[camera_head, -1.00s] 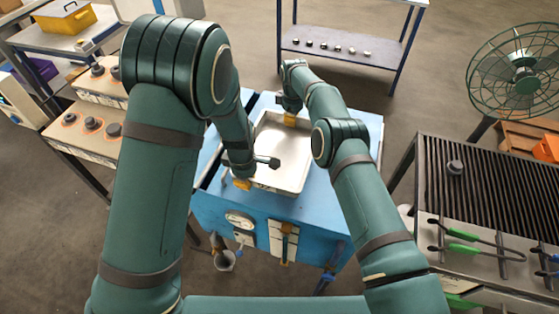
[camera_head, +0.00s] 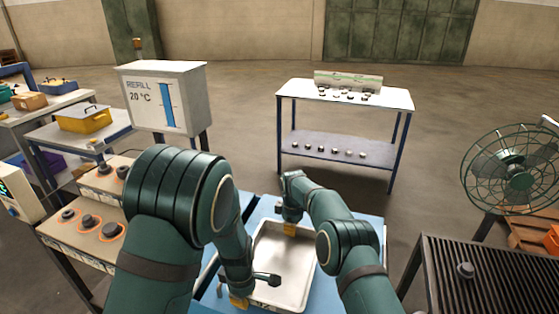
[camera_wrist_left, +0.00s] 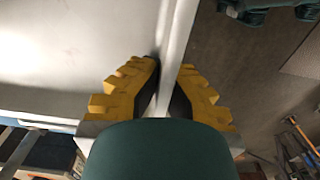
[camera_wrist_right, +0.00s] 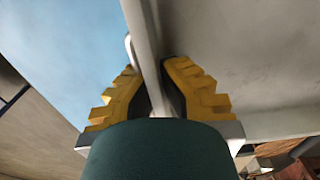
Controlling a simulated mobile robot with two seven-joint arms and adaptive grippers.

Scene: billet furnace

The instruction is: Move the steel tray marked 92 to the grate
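The steel tray (camera_head: 298,262) is a shallow, pale, empty pan at the blue furnace top (camera_head: 262,212). A small mark on its near wall is too small to read. My left gripper (camera_head: 240,300) is at the tray's near left wall. The left wrist view shows its yellow fingers (camera_wrist_left: 170,72) closed on both sides of that wall. My right gripper (camera_head: 290,228) is at the far wall, and its fingers (camera_wrist_right: 152,70) pinch it in the right wrist view. I cannot tell whether the tray is lifted. The dark slatted grate (camera_head: 440,262) is at the lower right.
A small dark knob-like piece (camera_head: 465,270) sits on the grate. A green fan (camera_head: 512,172) stands behind it. A two-shelf table (camera_head: 343,145) with small parts is beyond the furnace, and a refill cabinet (camera_head: 165,98) is at the left. Floor shows between furnace and grate.

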